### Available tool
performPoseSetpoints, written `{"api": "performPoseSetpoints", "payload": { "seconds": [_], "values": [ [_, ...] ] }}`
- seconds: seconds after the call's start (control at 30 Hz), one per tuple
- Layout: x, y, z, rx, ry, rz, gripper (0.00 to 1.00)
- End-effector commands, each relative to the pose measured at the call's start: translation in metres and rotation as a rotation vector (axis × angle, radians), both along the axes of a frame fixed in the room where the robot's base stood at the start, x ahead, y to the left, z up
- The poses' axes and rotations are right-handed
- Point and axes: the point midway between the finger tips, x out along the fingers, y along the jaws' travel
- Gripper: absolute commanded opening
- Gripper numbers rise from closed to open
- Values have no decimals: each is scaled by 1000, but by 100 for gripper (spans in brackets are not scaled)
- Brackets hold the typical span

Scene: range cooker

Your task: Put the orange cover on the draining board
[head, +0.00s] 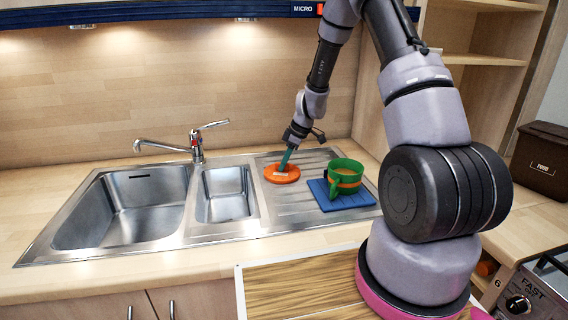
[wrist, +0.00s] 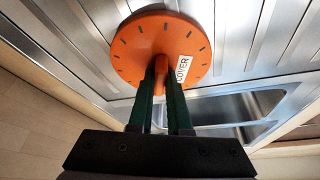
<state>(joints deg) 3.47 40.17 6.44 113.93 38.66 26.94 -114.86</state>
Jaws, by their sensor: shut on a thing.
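The orange cover (head: 282,175) is a round disc with a knob and a white label. It is at the left part of the ribbed draining board (head: 291,205), close to the small basin. In the wrist view the cover (wrist: 150,40) shows dark marks around its rim, and my gripper (wrist: 162,85) has its green fingers shut on the knob. In the head view my gripper (head: 286,160) reaches down to the cover from above. The cover lies flat on the board or just above it; I cannot tell which.
A green mug (head: 345,176) with an orange band stands on a blue mat (head: 349,200) right of the cover. The small basin (head: 225,193) and large basin (head: 122,205) lie left, with a tap (head: 196,140) behind. A brown box (head: 541,160) stands far right.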

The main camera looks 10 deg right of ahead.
Motion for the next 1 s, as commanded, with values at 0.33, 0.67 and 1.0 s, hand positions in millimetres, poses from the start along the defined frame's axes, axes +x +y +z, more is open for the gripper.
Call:
{"api": "performPoseSetpoints", "payload": {
  "seconds": [0.33,0.67,1.0],
  "values": [
    [0,0,-2,-1,-1,1,39],
    [0,0,-1,0,0,1,46],
    [-5,-16,45,0,-6,0,46]
  ]
}}
